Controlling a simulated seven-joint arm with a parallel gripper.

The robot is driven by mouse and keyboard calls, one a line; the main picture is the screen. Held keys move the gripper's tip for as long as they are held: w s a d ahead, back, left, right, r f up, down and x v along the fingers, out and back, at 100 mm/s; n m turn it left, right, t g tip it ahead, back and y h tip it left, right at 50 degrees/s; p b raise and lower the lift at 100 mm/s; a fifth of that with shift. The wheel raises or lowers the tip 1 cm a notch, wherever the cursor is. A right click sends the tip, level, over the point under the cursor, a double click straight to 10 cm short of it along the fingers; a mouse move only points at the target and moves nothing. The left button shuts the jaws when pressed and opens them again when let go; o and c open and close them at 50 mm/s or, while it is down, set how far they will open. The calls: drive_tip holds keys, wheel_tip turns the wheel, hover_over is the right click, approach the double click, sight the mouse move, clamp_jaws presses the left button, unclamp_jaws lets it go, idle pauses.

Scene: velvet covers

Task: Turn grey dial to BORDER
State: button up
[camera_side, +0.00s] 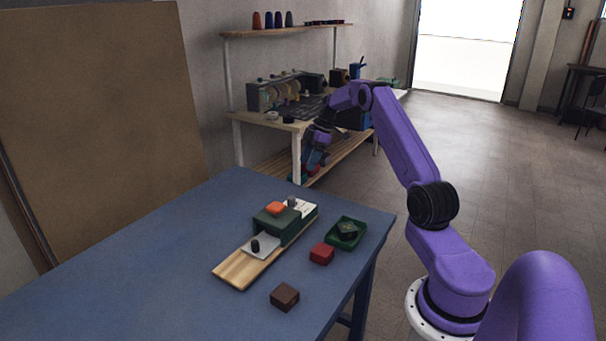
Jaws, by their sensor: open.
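A small grey dial (292,201) stands on a white plate (306,209) at the far end of a wooden board (238,272) on the blue table. Markings on the plate are too small to read, so I cannot tell where BORDER is or where the dial points. A green box (278,226) with an orange piece (275,208) on top sits on the board in front of the dial. My gripper (312,168) is open, pointing down, up and behind the dial and apart from it. Its fingers are small and blend with the background.
A black knob (255,245) on a grey plate is at the board's near end. A green tray (358,238) holding a dark green block (347,231), a red block (321,253) and a brown block (285,296) lie to the right. The table's left side (130,265) is clear.

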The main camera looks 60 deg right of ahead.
drive_tip(key=shift+v, duration=1.25)
drive_tip(key=w+a+r+g, duration=0.1)
drive_tip(key=a+r, duration=0.1)
drive_tip(key=a, duration=0.7)
drive_tip(key=w+a+r+g, duration=0.1)
drive_tip(key=a+r, duration=0.1)
drive_tip(key=a, duration=0.8)
drive_tip(key=s+a+r+n+g+h, duration=0.15)
drive_tip(key=s+a, duration=0.25)
drive_tip(key=a, duration=0.5)
drive_tip(key=s+a+r+m+t+y, duration=0.15)
drive_tip(key=s+a, duration=0.25)
drive_tip(key=a, duration=0.4)
drive_tip(key=s+a+n+g+h, duration=0.1)
drive_tip(key=s+a, duration=0.3)
drive_tip(key=s, duration=0.3)
drive_tip(key=s+a+n+h, duration=0.1)
drive_tip(key=s+a, duration=0.4)
drive_tip(key=s, duration=0.1)
drive_tip(key=s+d+f+h, duration=0.1)
drive_tip(key=s, duration=1.6)
drive_tip(key=shift+d+f+n, duration=0.3)
